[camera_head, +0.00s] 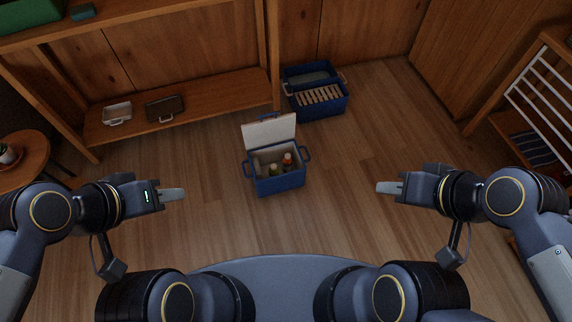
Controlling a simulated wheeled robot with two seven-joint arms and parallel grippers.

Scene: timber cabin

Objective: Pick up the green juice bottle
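A blue cooler box (279,184) stands on the floor at the middle of the view, its white-lined lid (270,132) raised at the back. Inside it are small bottles. A greenish one (274,170), which looks like the green juice bottle, is near the middle, partly hidden by the front wall. A bottle with an orange-red top (288,160) is to its right. My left gripper (172,195) is left of the cooler and my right gripper (389,187) is right of it, both apart from it. I cannot tell whether their fingers are open.
A blue crate (318,112) with pale slatted contents stands behind the cooler. A wooden shelf (190,105) holds a white and a brown case at left. A round side table (20,165) is at far left, a wooden rack (520,125) at right. Floor around the cooler is clear.

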